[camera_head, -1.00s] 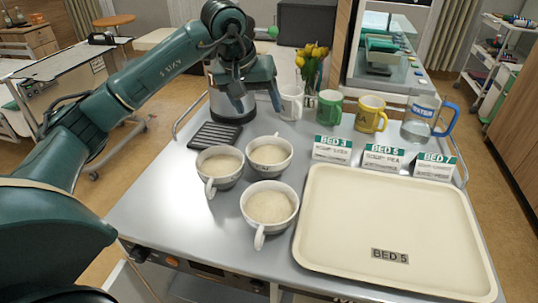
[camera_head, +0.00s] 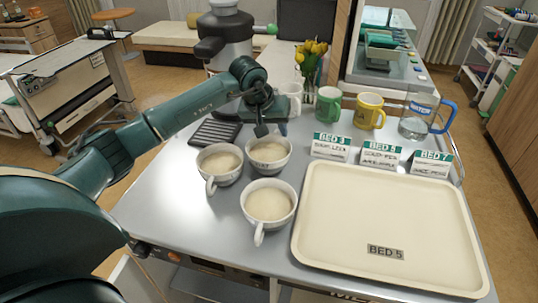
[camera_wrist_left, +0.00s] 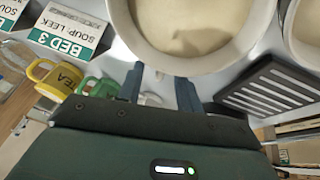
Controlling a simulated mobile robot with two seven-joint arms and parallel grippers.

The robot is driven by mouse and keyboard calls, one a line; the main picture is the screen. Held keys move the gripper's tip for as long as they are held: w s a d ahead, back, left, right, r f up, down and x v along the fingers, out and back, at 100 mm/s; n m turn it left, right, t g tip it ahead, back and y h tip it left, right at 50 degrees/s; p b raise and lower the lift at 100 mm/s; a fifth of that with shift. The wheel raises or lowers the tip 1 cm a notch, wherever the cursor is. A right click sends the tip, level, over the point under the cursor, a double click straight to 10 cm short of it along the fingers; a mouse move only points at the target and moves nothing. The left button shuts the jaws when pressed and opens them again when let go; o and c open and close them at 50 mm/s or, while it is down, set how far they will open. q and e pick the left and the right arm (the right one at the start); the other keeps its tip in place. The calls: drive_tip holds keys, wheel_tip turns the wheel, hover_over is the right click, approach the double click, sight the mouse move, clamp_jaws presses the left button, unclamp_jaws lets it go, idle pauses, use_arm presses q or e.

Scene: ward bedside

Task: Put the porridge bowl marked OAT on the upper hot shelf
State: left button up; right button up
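Three white handled bowls of pale porridge stand on the metal trolley top: a far bowl (camera_head: 269,153), a left bowl (camera_head: 219,164) and a front bowl (camera_head: 269,205). I can read no OAT mark on any of them. My left gripper (camera_head: 262,128) points down at the back rim of the far bowl. In the left wrist view, the fingers of the left gripper (camera_wrist_left: 160,84) are apart at the rim of a porridge bowl (camera_wrist_left: 185,25); whether they touch it I cannot tell. My right gripper is out of view. I cannot make out the upper hot shelf.
A cream tray (camera_head: 390,193) labelled BED 5 fills the trolley's right side. Bed cards (camera_head: 380,154), a green mug (camera_head: 328,105), a yellow mug (camera_head: 369,111) and a water jug (camera_head: 425,117) stand behind it. A black slatted plate (camera_head: 216,133) lies behind the left bowl.

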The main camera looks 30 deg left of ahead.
use_arm(q)
drive_tip(key=shift+w+f, duration=0.15)
drive_tip(key=shift+f, duration=0.15)
drive_tip(key=shift+c, duration=0.4)
clamp_jaws()
drive_tip(key=shift+r, duration=0.1)
